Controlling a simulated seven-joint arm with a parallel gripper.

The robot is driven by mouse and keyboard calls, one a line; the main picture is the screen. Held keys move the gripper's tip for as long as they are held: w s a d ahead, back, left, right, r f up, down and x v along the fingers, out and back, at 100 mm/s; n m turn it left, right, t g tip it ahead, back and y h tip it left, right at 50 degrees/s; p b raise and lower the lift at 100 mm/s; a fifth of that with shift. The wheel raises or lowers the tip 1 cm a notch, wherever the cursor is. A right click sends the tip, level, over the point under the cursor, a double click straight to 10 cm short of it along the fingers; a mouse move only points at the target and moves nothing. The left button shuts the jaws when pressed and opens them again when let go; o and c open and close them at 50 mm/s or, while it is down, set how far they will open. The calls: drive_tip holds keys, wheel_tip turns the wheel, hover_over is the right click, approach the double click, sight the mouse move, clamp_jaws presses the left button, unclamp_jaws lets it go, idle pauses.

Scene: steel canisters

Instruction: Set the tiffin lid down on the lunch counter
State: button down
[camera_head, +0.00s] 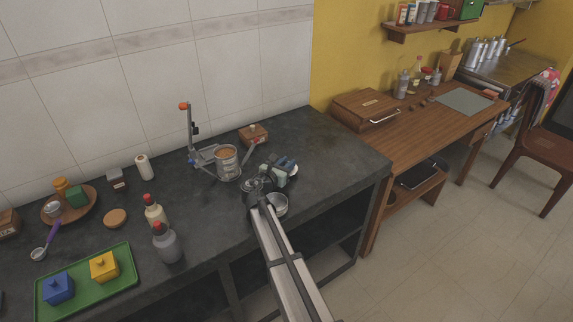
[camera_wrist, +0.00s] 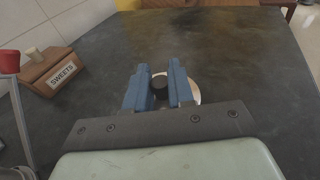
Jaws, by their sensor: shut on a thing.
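My gripper (camera_wrist: 156,72) has two blue fingers, one on each side of a black knob (camera_wrist: 159,82). The pale metal tiffin lid (camera_wrist: 192,91) shows below the fingers, mostly hidden by them. My gripper (camera_head: 287,165) is over the right part of the dark lunch counter (camera_head: 338,150); the lid is hard to make out there. I cannot tell whether the lid touches the counter. An open steel tiffin tin (camera_head: 228,162) with brown contents stands in a frame with a raised, red-tipped handle, left of my gripper.
A wooden SWEETS box (camera_wrist: 62,74) sits left of my gripper, near the wall. A small steel bowl (camera_head: 279,204) is partly behind my arm. Bottles (camera_head: 167,243) and a green tray (camera_head: 112,283) stand farther left. The counter's right end is clear.

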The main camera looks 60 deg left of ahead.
drive_tip(key=shift+f, duration=0.6)
drive_tip(key=c, duration=1)
unclamp_jaws()
drive_tip(key=shift+r, duration=0.4)
drive_tip(key=v, duration=1.2)
drive_tip(key=shift+r, duration=0.15)
